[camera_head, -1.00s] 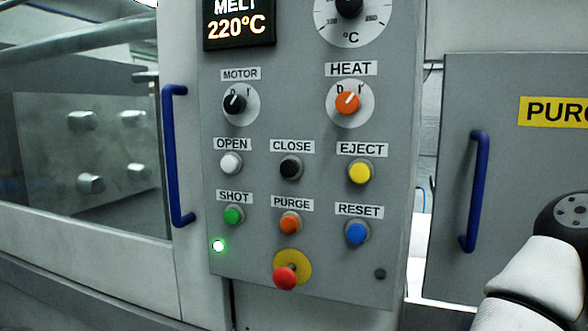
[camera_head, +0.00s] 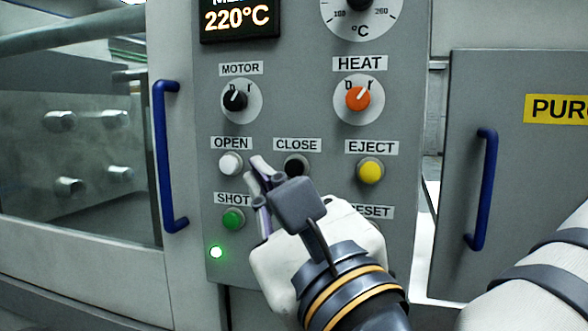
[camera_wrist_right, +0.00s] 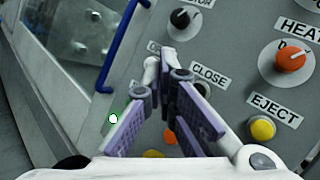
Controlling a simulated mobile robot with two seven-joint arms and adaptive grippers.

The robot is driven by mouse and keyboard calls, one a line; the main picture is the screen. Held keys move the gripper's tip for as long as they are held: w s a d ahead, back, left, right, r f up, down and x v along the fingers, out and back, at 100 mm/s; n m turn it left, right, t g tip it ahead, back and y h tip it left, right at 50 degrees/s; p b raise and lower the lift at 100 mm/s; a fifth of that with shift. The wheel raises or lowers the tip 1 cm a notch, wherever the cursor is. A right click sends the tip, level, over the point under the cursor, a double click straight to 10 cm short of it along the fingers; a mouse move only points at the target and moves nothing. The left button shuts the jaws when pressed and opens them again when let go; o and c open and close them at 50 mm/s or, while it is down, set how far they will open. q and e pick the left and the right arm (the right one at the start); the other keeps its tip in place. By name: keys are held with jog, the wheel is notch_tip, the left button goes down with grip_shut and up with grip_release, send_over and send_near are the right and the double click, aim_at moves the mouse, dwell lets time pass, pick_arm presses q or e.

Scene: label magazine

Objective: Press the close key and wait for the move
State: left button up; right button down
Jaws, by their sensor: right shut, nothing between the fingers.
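The close key (camera_head: 296,165) is a black round button under the CLOSE label (camera_head: 297,145) on the grey control panel (camera_head: 300,50). My right gripper (camera_head: 262,168) is in front of the panel, its fingers shut and empty. In the head view its fingertips show between the white open key (camera_head: 231,163) and the close key, and its body covers part of the lower keys. In the right wrist view the gripper (camera_wrist_right: 166,62) points at the panel just left of the CLOSE label (camera_wrist_right: 209,75), and a finger hides most of the close key. Contact cannot be told. My left gripper is not in view.
The yellow eject key (camera_head: 370,171) is to the right, the green shot key (camera_head: 233,219) at lower left. A green lamp (camera_head: 216,252) is lit. Blue handles (camera_head: 166,155) (camera_head: 483,190) stand out on both sides. The machine window (camera_head: 75,150) is at left.

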aim_at(290, 169)
jog(key=w, duration=0.2)
jog(key=w+d+b, duration=0.1)
jog(key=w, duration=0.2)
jog(key=w+d+b, duration=0.1)
jog(key=w, duration=0.1)
jog(key=shift+w+d+f, duration=0.15)
jog(key=shift+w+d, duration=0.05)
jog(key=shift+w, duration=0.15)
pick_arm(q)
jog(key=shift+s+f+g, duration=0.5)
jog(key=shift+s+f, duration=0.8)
pick_arm(e)
jog(key=shift+w+d, duration=0.15)
jog(key=shift+w, duration=0.2)
jog(key=shift+w+d, duration=0.1)
jog(key=shift+w, duration=0.3)
